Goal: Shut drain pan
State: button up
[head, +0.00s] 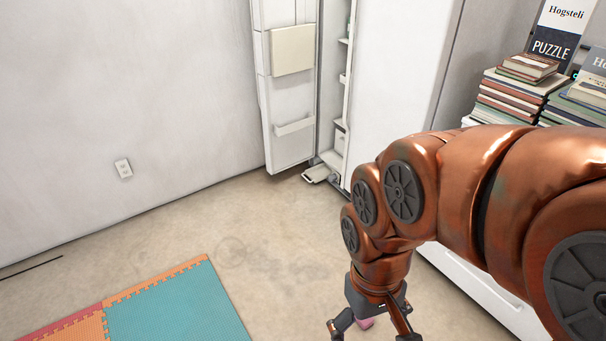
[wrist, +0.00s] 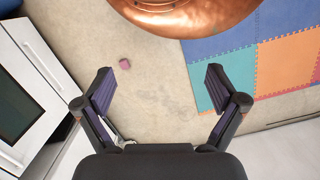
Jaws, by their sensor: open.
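A white, flat tray (head: 318,174), which looks like the drain pan, sticks out low at the foot of a white fridge-like cabinet (head: 383,80) in the head view. The cabinet's door (head: 290,90) stands open to its left. My gripper (head: 371,332) is low at the bottom of the head view, nearer than the tray and well apart from it. In the wrist view my gripper (wrist: 159,82) has its fingers spread, with only floor between them. A pale piece partly hidden behind the left finger there cannot be made out clearly.
A small pink block (wrist: 124,64) lies on the floor; part of it shows near my gripper in the head view (head: 366,323). Foam mats (head: 165,305) lie at the lower left. Books (head: 510,95) stand on a white unit at right. Floor before the tray is clear.

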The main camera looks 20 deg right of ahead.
aim_at(317, 173)
jog(key=u, duration=0.2)
jog(key=i, duration=3.55)
jog(key=z, duration=1.7)
jog(key=i, duration=0.5)
jog(key=u, duration=1.95)
